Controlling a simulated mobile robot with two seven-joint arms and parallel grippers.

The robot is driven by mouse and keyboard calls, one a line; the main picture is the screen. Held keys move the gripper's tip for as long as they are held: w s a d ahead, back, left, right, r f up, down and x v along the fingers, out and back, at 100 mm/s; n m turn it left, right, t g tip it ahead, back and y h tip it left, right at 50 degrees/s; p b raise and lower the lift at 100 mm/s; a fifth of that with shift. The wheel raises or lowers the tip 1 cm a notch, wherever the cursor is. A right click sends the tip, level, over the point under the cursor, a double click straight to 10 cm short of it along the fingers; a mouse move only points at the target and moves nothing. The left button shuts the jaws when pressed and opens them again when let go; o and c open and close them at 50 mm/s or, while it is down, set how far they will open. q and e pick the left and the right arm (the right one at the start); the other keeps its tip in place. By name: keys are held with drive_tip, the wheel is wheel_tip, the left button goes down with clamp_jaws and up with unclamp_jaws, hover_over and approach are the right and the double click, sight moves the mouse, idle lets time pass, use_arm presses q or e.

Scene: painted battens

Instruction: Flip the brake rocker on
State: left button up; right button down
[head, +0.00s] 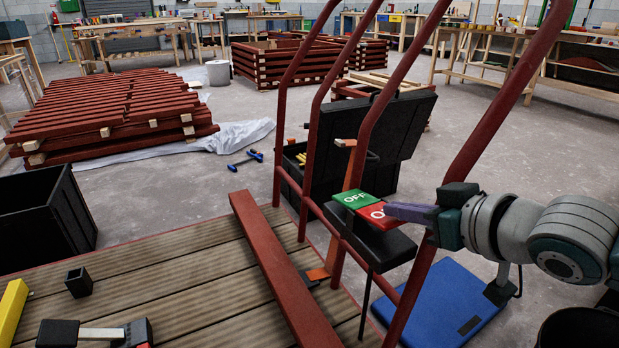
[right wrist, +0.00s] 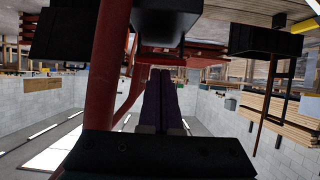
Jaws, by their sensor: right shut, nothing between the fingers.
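The brake rocker (head: 365,205) sits on a black box (head: 385,247) fixed to the dark red tube frame of a cart (head: 458,170). Its left half is green and reads "OFF"; its right half is red, its lettering partly covered by my fingers. My right gripper (head: 392,211) comes in from the right, shut and empty. Its purple fingertips are at the red half; I cannot tell whether they touch. In the right wrist view the fingers (right wrist: 160,95) are together, below a red edge (right wrist: 168,58). My left gripper is not in view.
The cart's slatted deck (head: 150,270) carries a long red batten (head: 280,265), a small black block (head: 78,282) and a yellow bar (head: 12,310). An open black case (head: 375,125) stands behind the frame. A blue panel (head: 450,300) lies below my right arm. Red tubes stand close around it.

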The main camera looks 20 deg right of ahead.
sight(399, 254)
drive_tip(key=f+t+b, duration=0.2)
drive_tip(key=b, duration=0.1)
drive_tip(key=s+f+t+b, duration=0.1)
drive_tip(key=b, duration=0.3)
drive_tip(key=shift+s+f+t, duration=0.15)
drive_tip(key=shift+f+t, duration=0.2)
drive_tip(key=shift+t, duration=0.05)
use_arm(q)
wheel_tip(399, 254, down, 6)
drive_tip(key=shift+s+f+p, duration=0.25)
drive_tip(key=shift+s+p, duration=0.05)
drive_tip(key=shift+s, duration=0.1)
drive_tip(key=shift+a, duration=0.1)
